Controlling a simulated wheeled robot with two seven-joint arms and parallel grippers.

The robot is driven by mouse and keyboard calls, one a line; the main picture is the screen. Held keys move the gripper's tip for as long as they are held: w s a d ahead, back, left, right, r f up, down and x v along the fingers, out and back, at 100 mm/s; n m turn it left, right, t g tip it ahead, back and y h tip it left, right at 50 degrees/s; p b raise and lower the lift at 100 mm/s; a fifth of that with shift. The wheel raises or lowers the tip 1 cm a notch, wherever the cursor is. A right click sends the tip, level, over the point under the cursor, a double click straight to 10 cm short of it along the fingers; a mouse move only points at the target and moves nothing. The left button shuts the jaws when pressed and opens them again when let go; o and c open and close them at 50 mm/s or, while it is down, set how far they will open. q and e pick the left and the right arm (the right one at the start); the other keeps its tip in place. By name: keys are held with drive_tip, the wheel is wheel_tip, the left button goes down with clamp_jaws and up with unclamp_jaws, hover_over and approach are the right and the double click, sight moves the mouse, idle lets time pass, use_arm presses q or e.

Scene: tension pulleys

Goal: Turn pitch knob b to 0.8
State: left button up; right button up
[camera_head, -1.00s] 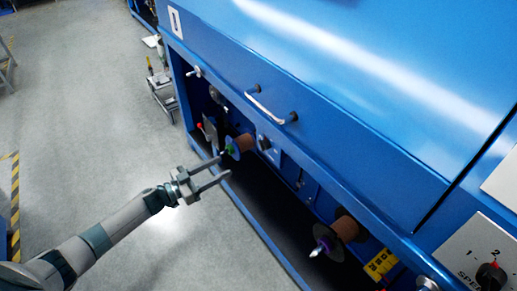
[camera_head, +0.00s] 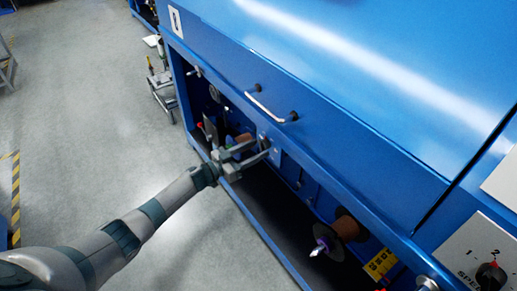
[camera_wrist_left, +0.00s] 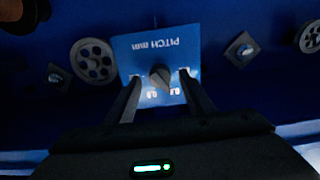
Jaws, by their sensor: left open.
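The pitch knob (camera_wrist_left: 160,77) is a small dark pointer knob on a blue plate (camera_wrist_left: 135,48) lettered "PITCH mm", upside down in the left wrist view. A few scale numbers show on the plate but are too small to read surely. My left gripper (camera_wrist_left: 159,76) is open, its two fingers on either side of the knob, with gaps visible between fingers and knob. In the head view my left gripper (camera_head: 259,148) reaches into the blue machine's lower opening, and the knob is hidden there. My right gripper is not in view.
The blue machine (camera_head: 350,90) has a handle (camera_head: 270,105) above the opening. A spool (camera_head: 347,228) sits lower right, near a speed dial (camera_head: 491,275). Grey pulleys (camera_wrist_left: 92,60) flank the plate. Grey floor (camera_head: 90,110) lies open to the left.

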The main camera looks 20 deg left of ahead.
use_arm(q)
drive_tip(key=shift+x, duration=0.8)
drive_tip(key=c, duration=1.1)
drive_tip(key=shift+o, duration=0.2)
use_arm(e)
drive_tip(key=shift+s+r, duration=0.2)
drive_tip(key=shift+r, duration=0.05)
